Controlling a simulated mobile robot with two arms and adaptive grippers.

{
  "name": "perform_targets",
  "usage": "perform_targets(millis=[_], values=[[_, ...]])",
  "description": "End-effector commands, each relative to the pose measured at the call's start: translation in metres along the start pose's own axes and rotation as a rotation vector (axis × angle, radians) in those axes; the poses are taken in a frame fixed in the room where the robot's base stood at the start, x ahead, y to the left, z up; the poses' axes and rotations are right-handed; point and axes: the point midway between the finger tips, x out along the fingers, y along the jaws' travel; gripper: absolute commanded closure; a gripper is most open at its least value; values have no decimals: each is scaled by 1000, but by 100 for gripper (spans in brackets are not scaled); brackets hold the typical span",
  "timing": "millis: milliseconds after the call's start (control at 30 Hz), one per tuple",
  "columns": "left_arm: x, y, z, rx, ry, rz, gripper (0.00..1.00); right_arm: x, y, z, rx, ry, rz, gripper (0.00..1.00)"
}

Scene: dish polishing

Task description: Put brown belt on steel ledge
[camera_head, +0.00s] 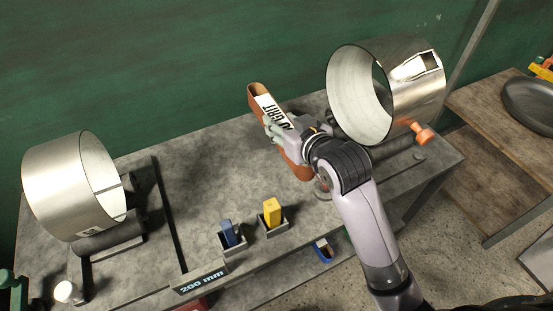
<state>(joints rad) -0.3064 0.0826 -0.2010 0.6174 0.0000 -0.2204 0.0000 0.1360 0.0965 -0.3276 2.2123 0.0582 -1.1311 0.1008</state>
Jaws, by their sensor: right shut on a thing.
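The brown belt (257,91) is a loop with a white label reading "GRIT". My right gripper (273,132) is shut on it and holds it tilted, near the back middle of the grey bench (190,143). The gripper and wrist cover part of the belt's middle, and its lower end (297,171) shows beside my arm. I cannot tell whether the belt touches the bench. I cannot tell which surface is the steel ledge; the grey bench top is the broad surface under the belt. My left gripper is not in view.
Large steel drums stand at left (62,187) and right (415,91). A blue block (228,232) and a yellow block (272,211) sit in small holders near the front, by a "200 mm" plate (201,277). Bare bench lies left of the belt.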

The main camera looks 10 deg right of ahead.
Motion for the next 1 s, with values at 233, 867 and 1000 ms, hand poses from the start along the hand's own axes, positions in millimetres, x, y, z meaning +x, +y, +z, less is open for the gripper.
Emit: perform_targets(millis=[233, 867, 1000], values=[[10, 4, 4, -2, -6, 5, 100, 23, 0, 56, 0, -1, -1, 99], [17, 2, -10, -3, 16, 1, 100, 45, 0, 108, -1, 4, 0, 99], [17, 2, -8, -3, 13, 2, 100, 45, 0, 108, -1, 4, 0, 99]])
